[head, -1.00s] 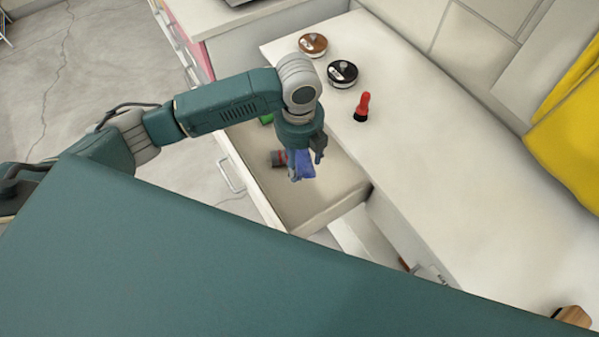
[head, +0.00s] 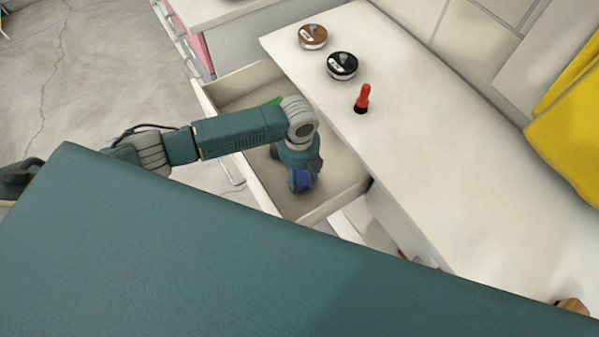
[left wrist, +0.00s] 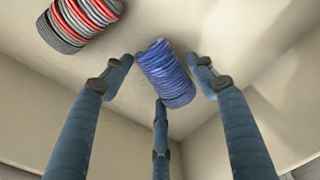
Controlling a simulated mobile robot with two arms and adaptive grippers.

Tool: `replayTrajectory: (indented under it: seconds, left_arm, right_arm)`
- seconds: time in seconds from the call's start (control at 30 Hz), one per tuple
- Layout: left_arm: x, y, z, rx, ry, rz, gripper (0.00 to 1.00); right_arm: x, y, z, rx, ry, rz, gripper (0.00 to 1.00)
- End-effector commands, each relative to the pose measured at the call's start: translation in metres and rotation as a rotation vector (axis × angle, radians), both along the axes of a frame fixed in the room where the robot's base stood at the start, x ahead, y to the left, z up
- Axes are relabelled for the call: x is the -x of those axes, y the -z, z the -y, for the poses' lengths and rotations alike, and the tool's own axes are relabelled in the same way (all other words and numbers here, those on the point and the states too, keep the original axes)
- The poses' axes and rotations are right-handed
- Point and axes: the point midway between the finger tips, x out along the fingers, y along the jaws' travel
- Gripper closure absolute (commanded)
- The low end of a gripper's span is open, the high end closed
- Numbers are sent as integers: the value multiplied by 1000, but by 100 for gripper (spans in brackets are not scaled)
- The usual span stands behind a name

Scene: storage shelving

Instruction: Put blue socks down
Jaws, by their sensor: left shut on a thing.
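The blue socks (left wrist: 167,74), a ribbed roll, are between the fingers of my left gripper (left wrist: 163,80) in the left wrist view. The left gripper is shut on them. In the head view the left gripper (head: 300,187) is low inside the open drawer (head: 341,167), with a bit of blue socks (head: 302,180) showing under it. The arm covers much of them. The wrist view shows the pale drawer floor close behind the socks; whether they touch it I cannot tell. My right gripper is out of view.
Red and grey rolled socks (left wrist: 80,22) lie in the drawer beside the blue ones. A green thing (head: 272,102) is partly hidden behind my arm. On the white top (head: 430,165) stand a brown-lidded tin (head: 312,37), a black tin (head: 342,66) and a red item (head: 362,98).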

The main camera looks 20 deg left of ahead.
Motion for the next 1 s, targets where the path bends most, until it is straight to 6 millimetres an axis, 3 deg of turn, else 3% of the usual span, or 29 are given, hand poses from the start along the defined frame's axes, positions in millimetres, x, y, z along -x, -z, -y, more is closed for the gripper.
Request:
replayTrajectory:
  seconds: [0.17, 0.2, 0.27, 0.67, 1.0]
  left_arm:
    - [0, 3, 0, -1, -1, -1, 69]
    - [0, 3, 0, -1, -1, -1, 37]
    - [0, 2, 0, 0, 0, 0, 25]
    - [-1, -4, 0, 0, -1, 1, 24]
    - [-1, -69, -1, 1, 0, 4, 24]
  right_arm:
    - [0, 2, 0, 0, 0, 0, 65]
    - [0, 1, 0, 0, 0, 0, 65]
    - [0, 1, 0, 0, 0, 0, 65]
    - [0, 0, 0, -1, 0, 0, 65]
    - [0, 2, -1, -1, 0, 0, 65]
